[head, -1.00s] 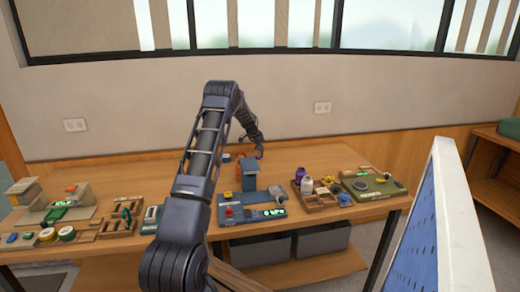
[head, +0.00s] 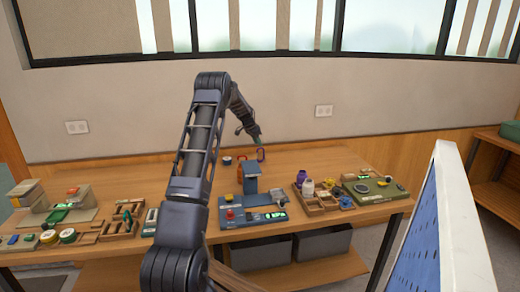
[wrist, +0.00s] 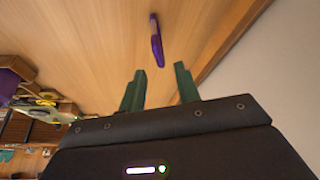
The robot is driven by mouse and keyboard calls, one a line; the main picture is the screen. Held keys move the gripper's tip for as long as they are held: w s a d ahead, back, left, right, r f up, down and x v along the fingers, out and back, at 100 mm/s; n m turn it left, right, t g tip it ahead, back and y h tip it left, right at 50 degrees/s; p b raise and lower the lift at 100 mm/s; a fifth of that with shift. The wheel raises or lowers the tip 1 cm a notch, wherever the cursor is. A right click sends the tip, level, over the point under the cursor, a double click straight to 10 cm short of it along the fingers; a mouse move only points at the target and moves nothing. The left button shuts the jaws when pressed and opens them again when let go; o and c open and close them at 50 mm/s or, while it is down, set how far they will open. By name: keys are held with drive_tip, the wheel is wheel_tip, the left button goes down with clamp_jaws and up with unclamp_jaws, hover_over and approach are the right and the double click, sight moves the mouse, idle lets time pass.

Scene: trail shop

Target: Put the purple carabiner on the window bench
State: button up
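The purple carabiner (head: 261,154) is at the back of the long wooden table (head: 340,228), right behind the blue-grey stand. In the wrist view the carabiner (wrist: 157,40) shows as a narrow purple shape beyond the fingertips, apart from them. My gripper (head: 257,138) is above and close to it in the head view. In the wrist view its two green fingers (wrist: 160,78) are apart with nothing between them. I cannot tell for sure which surface is the window bench; windows run above the long table.
The blue-grey stand (head: 249,180) rises just in front of the carabiner. A compartment tray (head: 322,208) with bottles and a green board (head: 372,197) stand to the right. More trays sit at left. A white-edged blue panel (head: 430,230) is at near right. The table's back right is clear.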

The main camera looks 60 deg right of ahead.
drive_tip(key=w+a+r+n+t, duration=0.1)
drive_tip(key=w+a+r, duration=0.3)
drive_tip(key=a+r, duration=0.25)
drive_tip(key=w+a+r+n, duration=0.2)
drive_tip(key=w+a+r, duration=0.25)
drive_tip(key=a, duration=0.35)
drive_tip(key=w+a+r+n+t, duration=0.1)
drive_tip(key=w+a+r, duration=0.3)
drive_tip(key=a+r, duration=0.35)
drive_tip(key=w+a+r+n+t, duration=0.1)
drive_tip(key=a+r+n, duration=0.25)
drive_tip(key=a, duration=0.95)
drive_tip(key=w+a+r+n+t, duration=0.15)
drive_tip(key=a+r, duration=0.35)
drive_tip(key=a, duration=0.8)
drive_tip(key=s+a+r+n+y, duration=0.1)
drive_tip(key=s+a+n, duration=0.25)
drive_tip(key=a, duration=0.75)
drive_tip(key=s+a+r+n+y, duration=0.1)
drive_tip(key=s+a+n, duration=0.3)
drive_tip(key=a, duration=0.7)
drive_tip(key=s+a+f+n+t+y, duration=0.1)
drive_tip(key=s+a+f+n, duration=0.2)
drive_tip(key=s+a, duration=0.5)
drive_tip(key=s+a+f+n+t+y, duration=0.1)
drive_tip(key=s+a+f+n, duration=0.2)
drive_tip(key=s+a, duration=0.5)
drive_tip(key=shift+s+a+f, duration=0.15)
drive_tip(key=shift+s+a, duration=0.15)
drive_tip(key=shift+s, duration=0.8)
